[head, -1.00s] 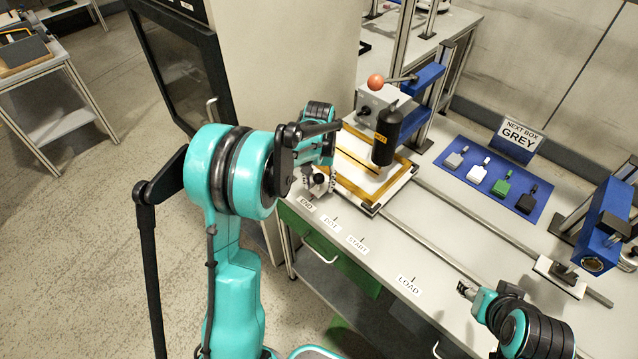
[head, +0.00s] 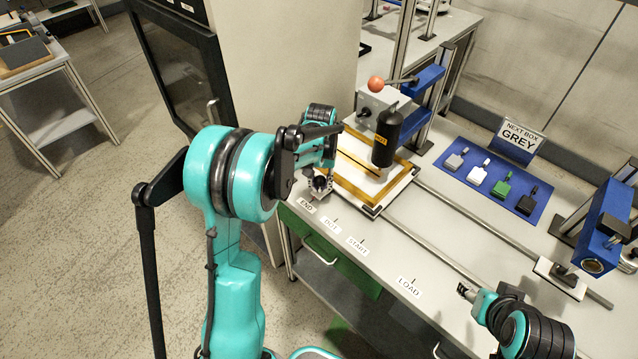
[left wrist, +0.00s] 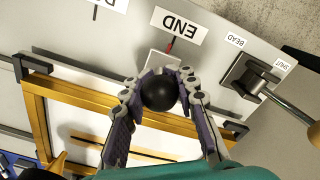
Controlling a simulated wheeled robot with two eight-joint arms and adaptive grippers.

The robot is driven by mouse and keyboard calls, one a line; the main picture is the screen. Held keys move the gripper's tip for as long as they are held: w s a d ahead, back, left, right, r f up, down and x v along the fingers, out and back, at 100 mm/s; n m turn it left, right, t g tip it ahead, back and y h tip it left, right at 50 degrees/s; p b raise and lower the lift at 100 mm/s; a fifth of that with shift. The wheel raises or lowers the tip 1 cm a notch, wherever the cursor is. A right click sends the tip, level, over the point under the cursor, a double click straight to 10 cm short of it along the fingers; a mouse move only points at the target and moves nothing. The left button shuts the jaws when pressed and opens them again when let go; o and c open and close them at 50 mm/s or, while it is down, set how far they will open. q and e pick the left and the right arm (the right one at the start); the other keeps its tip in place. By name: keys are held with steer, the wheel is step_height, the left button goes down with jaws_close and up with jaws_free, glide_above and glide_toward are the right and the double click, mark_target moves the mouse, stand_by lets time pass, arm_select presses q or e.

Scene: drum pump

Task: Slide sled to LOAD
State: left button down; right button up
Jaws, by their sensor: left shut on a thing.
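The sled (head: 375,205) is a pale plate with a gold-yellow frame, at the left end of its two rails. In the left wrist view its gold frame (left wrist: 85,97) and a red pointer beside the END label (left wrist: 177,25) show. A black ball knob (left wrist: 158,92) stands at the sled's near edge. My left gripper (head: 320,185) is shut on this knob, a finger on either side. The LOAD label (head: 408,286) lies further right along the bench edge. My right gripper (head: 466,291) is beyond LOAD, apart from the sled; its jaws are too small to read.
The rails (head: 465,249) run clear from the sled to the right-hand blue fixture (head: 603,235). A black cylinder (head: 386,135) hangs over the sled. A blue mat (head: 471,168) with several coloured tags lies behind the rails. A lever (left wrist: 283,97) stands near the knob.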

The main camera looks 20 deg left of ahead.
arm_select(q)
steer(key=s+d, duration=0.4)
steer(key=d, duration=0.7)
steer(key=s+d, duration=0.4)
steer(key=d, duration=0.8)
steer(key=s+d, duration=0.4)
steer(key=d, duration=0.7)
steer(key=shift+d+p, duration=0.3)
steer(key=shift+p, duration=0.05)
steer(key=c, duration=1.2)
jaws_free()
steer(key=shift+o, duration=0.2)
step_height(320, 180, up, 12)
